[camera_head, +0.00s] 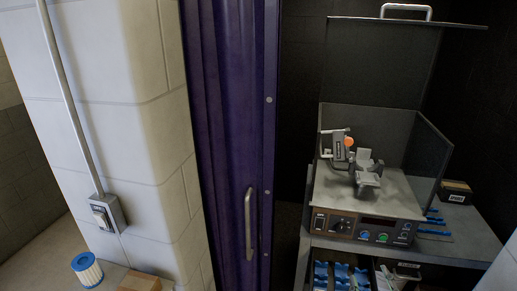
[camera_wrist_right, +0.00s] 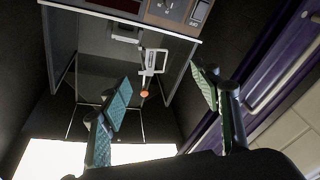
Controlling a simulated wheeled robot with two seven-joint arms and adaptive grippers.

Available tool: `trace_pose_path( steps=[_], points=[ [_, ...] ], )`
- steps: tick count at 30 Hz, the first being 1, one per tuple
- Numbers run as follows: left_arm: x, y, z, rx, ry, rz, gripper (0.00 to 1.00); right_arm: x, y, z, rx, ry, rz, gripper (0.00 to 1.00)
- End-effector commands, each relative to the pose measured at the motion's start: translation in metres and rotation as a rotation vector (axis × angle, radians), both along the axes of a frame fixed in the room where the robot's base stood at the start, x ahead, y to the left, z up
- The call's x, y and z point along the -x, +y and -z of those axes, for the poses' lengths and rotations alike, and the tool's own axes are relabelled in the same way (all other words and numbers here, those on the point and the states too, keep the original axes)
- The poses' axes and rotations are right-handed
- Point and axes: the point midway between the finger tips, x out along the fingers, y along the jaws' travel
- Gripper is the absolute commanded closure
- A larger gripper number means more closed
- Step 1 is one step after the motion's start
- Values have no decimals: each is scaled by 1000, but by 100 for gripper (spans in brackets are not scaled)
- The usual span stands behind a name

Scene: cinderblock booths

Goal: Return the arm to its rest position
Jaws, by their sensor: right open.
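My right gripper (camera_wrist_right: 162,92) shows in the right wrist view, its two green-padded fingers spread apart with nothing between them. Beyond it, the wrist view shows the bench machine (camera_wrist_right: 100,77) upside down, with its control panel at the top edge. In the head view the machine (camera_head: 385,195) stands on a shelf with its clear hood (camera_head: 382,60) raised. A clamp fixture with an orange knob (camera_head: 348,142) sits inside it. I cannot make out either gripper in the head view. My left gripper is not in view.
A purple door or curtain panel (camera_head: 225,120) with a metal handle (camera_head: 249,222) stands left of the machine. A white block wall (camera_head: 120,130) is further left. A small box (camera_head: 455,191) and blue-handled tools (camera_head: 433,228) lie right of the machine. Blue items (camera_head: 340,276) fill the shelf below.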

Motion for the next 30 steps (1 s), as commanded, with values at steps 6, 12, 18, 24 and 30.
trace_pose_path(
  steps=[6,12,18,24,30],
  points=[
    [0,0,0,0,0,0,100,41,-68,140,-185,413,247,43],
    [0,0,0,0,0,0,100,119,-82,255,-308,799,372,43],
    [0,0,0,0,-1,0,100,190,-68,320,-384,1078,409,43],
    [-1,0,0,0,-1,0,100,250,-48,357,-439,1291,407,43],
    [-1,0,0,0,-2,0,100,266,-37,401,-455,1388,395,43]
  ],
)
